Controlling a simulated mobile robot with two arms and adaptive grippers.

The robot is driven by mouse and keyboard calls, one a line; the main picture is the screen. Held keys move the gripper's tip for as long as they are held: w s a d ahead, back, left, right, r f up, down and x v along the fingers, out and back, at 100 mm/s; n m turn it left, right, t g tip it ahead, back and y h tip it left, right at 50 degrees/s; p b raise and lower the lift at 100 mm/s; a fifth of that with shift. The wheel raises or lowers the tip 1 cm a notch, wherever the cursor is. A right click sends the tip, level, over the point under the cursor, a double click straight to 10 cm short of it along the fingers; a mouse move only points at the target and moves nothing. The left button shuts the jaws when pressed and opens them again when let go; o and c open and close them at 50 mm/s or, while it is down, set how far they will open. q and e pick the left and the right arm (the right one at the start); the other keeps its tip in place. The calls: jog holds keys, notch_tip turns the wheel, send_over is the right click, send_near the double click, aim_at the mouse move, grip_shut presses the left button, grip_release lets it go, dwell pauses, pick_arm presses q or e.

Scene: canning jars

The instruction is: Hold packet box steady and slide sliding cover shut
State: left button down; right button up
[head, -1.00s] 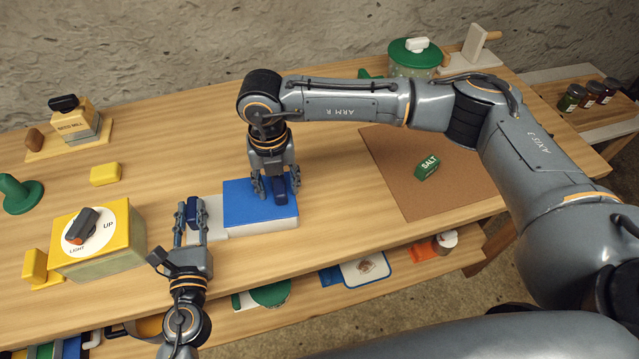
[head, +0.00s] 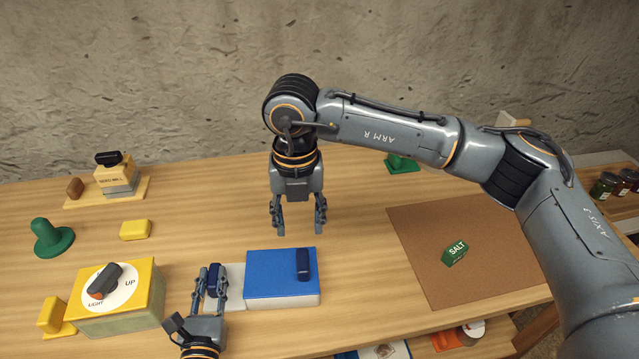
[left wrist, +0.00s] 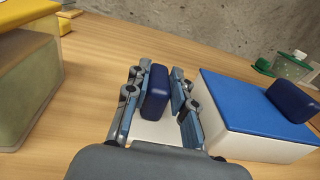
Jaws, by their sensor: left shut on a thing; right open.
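The packet box (head: 282,300) is a white box with a blue sliding cover (head: 272,272) across its top; no opening shows from here. A dark blue grip (head: 302,264) stands on the cover's right part. A low white ledge (left wrist: 157,131) joins the box's left side and bears a dark blue upright handle (left wrist: 156,92). My left gripper (head: 211,277) is shut on this handle, one finger on each side, as the left wrist view (left wrist: 156,78) also shows. My right gripper (head: 299,230) is open and empty, behind the box and apart from the cover's grip.
A yellow-topped box with a dial (head: 115,295) stands left of my left gripper. A brown mat (head: 430,235) with a green salt packet (head: 455,253) lies to the right. A green knob (head: 52,238) and a yellow block (head: 135,230) are at the left. Table behind the box is mostly clear.

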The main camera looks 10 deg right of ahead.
pick_arm(q)
jog(key=c, duration=1.1)
grip_release()
jog(key=shift+o, duration=0.2)
